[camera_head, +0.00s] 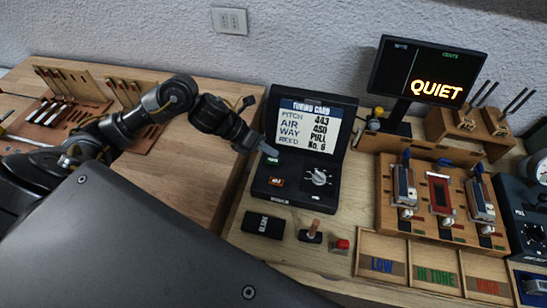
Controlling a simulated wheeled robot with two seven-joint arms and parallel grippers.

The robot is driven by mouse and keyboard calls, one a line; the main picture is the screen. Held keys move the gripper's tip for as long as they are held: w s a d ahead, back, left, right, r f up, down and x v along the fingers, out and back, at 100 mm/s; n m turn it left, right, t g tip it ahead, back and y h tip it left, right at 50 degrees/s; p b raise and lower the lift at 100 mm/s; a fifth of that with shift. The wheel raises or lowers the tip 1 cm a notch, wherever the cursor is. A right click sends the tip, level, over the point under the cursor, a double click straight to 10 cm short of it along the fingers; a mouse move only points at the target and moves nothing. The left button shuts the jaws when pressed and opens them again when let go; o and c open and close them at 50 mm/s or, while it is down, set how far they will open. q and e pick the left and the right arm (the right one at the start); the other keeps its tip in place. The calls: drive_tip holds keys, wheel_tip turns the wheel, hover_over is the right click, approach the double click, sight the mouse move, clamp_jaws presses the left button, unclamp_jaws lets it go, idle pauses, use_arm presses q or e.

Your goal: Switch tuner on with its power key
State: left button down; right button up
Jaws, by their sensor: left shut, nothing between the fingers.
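A black tuner case (256,185) stands open at the centre, with a "TUNING CARD" in its lid (309,125) reading pitch 443. Its lower panel has a small green key (272,160), an orange-lit window (277,182) and a round silver knob (319,177). My left gripper (270,151) is shut and empty, with its tips at the upper left of the panel, just above the green key. I cannot tell whether they touch it. A black screen (404,68) at the back right shows "QUIET" in orange letters. My right gripper is not in view.
A black "READS"-like labelled box (263,224), a wooden-handled lever (312,231) and a red button (341,246) lie in front of the case. Wooden bins (381,265) marked LOW and IN TUNE sit at front right, below a wooden reed fixture (438,205).

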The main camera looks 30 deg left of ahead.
sight(269, 160)
use_arm(q)
drive_tip(key=shift+r+p, duration=1.35)
drive_tip(key=shift+r, duration=1.05)
